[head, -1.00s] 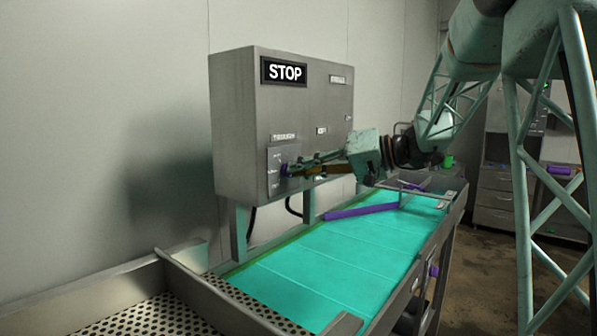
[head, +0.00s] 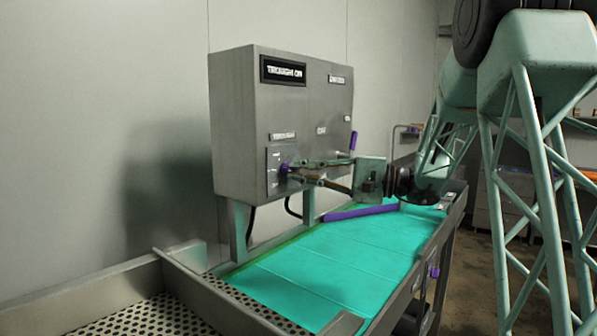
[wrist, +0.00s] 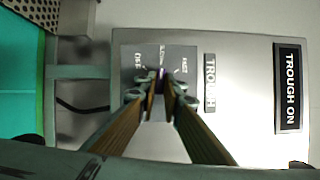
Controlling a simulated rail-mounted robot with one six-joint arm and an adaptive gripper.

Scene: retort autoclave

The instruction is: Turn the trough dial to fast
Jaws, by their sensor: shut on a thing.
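The trough dial (head: 284,170) is a small purple knob on a dark plate at the lower left of the grey control box (head: 232,130). My gripper (head: 287,171) reaches it from the right and is shut on it. In the wrist view the dial (wrist: 161,72) shows as a purple bit between the fingertips of my gripper (wrist: 161,88). OFF, SLOW and FAST marks surround it on the plate. The fingers hide most of the knob, so I cannot tell where it points. The display (wrist: 289,86) reads TROUGH ON.
The turquoise trough (head: 325,262) with a purple bar (head: 360,212) across it lies below my arm. A purple lever (head: 353,141) stands at the box's right side. A perforated metal tray (head: 150,318) is at the front left. The pale wall is close behind the box.

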